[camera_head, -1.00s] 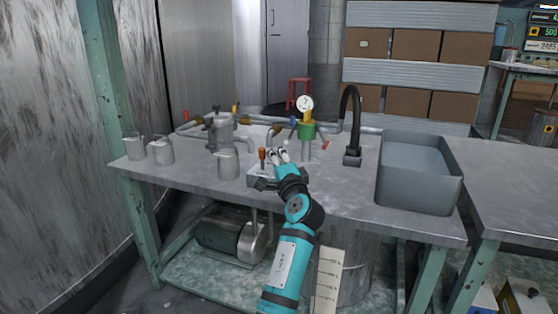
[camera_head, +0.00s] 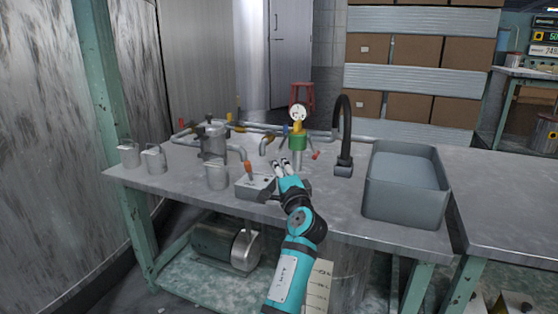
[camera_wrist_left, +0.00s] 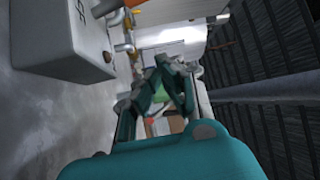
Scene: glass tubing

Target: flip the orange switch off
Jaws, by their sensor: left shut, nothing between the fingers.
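The orange switch (camera_head: 248,167) sticks up from a small light grey box (camera_head: 257,188) near the front of the metal table. My left gripper (camera_head: 284,164) is shut and empty, just to the right of the switch and apart from it, above the table. In the left wrist view the closed fingers (camera_wrist_left: 168,82) show in the middle, and the grey box (camera_wrist_left: 62,35) lies at the upper left. Whether the small orange part (camera_wrist_left: 124,47) beside the box there is the switch is hard to tell. My right gripper is not in view.
Behind the gripper are pipes and a green valve with a gauge (camera_head: 298,113).

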